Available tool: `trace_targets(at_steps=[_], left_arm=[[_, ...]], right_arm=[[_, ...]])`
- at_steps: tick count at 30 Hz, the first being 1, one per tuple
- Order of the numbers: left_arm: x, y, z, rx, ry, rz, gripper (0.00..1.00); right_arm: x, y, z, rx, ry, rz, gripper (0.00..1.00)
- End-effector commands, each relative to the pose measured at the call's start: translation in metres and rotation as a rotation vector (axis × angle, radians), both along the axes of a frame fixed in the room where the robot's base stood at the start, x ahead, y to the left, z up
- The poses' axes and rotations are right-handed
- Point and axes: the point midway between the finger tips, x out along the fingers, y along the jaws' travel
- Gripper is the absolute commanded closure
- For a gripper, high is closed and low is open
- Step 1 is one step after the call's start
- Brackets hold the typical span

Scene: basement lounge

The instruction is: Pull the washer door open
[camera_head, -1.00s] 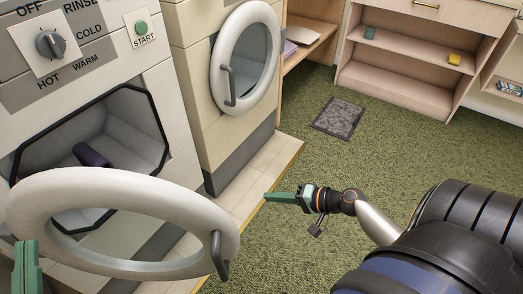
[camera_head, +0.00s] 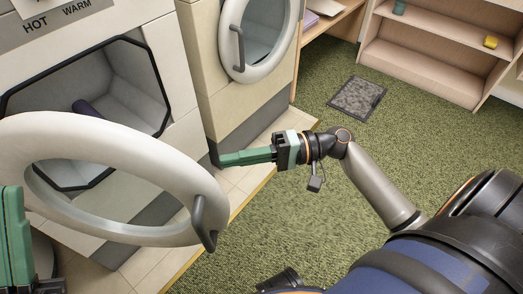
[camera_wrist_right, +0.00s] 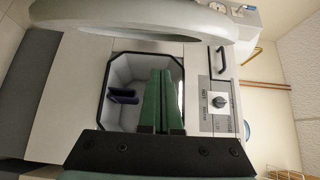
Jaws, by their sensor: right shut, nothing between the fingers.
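The washer door (camera_head: 112,130), a thick pale ring with a dark handle (camera_head: 203,222), stands swung out wide from the washer front. The octagonal dark-rimmed opening (camera_head: 158,85) behind it is exposed, with a dark purple item (camera_head: 88,108) inside. In the right wrist view the door (camera_wrist_right: 130,20) arches across the top and the purple item (camera_wrist_right: 124,96) shows in the opening. My right gripper (camera_head: 222,160) is shut and empty, just right of the door ring, above the handle in the picture. My left gripper (camera_head: 14,240) is partly visible at the left edge; its jaw state is unclear.
A second machine (camera_head: 225,100) with its round door (camera_head: 262,35) closed stands to the right. A wooden shelf (camera_head: 425,60) is at the back. A grey mat (camera_head: 357,97) lies on the green carpet (camera_head: 300,210), which is open floor.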

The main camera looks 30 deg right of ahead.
Motion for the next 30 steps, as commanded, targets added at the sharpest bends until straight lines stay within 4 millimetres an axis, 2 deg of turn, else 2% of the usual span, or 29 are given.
trace_targets(at_steps=[2,3,9,15,30], left_arm=[[0.000,0.000,-0.004,-0.001,0.003,-0.003,1.00],[0.000,0.000,-0.005,-0.003,0.004,-0.004,1.00],[0.001,0.000,-0.008,-0.005,0.008,-0.006,1.00],[0.001,0.000,-0.008,-0.007,0.009,-0.008,1.00],[0.000,-0.001,-0.007,-0.004,0.009,-0.010,1.00]], right_arm=[[0.005,0.016,0.000,0.003,-0.004,0.002,1.00],[-0.004,0.018,-0.002,0.002,0.002,0.001,1.00],[-0.023,0.030,-0.001,0.001,0.002,-0.002,1.00],[-0.029,0.034,0.000,-0.001,0.001,-0.002,1.00],[-0.028,0.036,0.000,0.000,0.002,-0.002,1.00]])
